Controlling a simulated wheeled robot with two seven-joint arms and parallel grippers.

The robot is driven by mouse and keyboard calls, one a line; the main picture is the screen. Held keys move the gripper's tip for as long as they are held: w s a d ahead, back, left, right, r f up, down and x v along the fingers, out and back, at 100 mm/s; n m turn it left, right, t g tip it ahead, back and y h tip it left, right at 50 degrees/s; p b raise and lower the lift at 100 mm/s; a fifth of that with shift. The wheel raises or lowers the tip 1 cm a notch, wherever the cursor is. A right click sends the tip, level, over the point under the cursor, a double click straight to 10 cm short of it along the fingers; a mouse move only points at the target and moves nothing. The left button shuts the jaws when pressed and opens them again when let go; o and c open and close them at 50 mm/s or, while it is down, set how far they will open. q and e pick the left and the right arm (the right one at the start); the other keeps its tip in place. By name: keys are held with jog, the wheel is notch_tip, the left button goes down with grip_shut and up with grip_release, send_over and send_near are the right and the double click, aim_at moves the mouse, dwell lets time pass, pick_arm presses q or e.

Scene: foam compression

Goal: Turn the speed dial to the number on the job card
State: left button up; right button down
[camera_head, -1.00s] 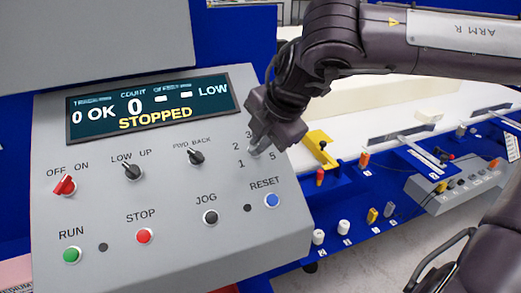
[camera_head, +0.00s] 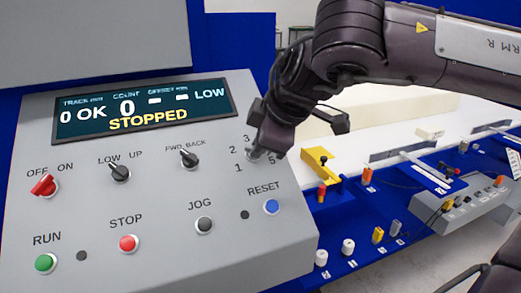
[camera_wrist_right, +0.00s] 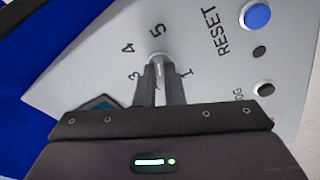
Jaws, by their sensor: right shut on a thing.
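My right gripper (camera_wrist_right: 160,75) is shut on the dial in the right wrist view; the fingers hide the number 2 there. In the head view my right gripper (camera_head: 256,150) covers most of the dial and the number 4. Which number the dial points to cannot be told. The display (camera_head: 140,110) reads STOPPED, count 0 and LOW. No job card can be made out. My left gripper is not in view.
Close to the dial are the blue RESET button (camera_head: 271,206) and black JOG button (camera_head: 204,224). Switches, a green RUN button (camera_head: 45,262) and a red STOP button (camera_head: 128,243) lie further left. Right of the panel is a blue bench with a yellow bracket (camera_head: 318,160).

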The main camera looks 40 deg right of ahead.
jog(key=shift+s+f+m, duration=0.1)
jog(key=shift+f+m, duration=0.2)
jog(key=shift+m, duration=0.1)
jog(key=c, duration=1.5)
grip_release()
jog(key=shift+a+r, duration=0.1)
jog(key=shift+d, duration=0.2)
jog(key=shift+r, duration=0.1)
jog(key=shift+a+r, duration=0.1)
jog(key=shift+r, duration=0.2)
jog(key=v, duration=0.7)
jog(key=shift+s+f+b, duration=0.1)
jog(key=shift+f+b, duration=0.05)
jog(key=shift+b, duration=0.2)
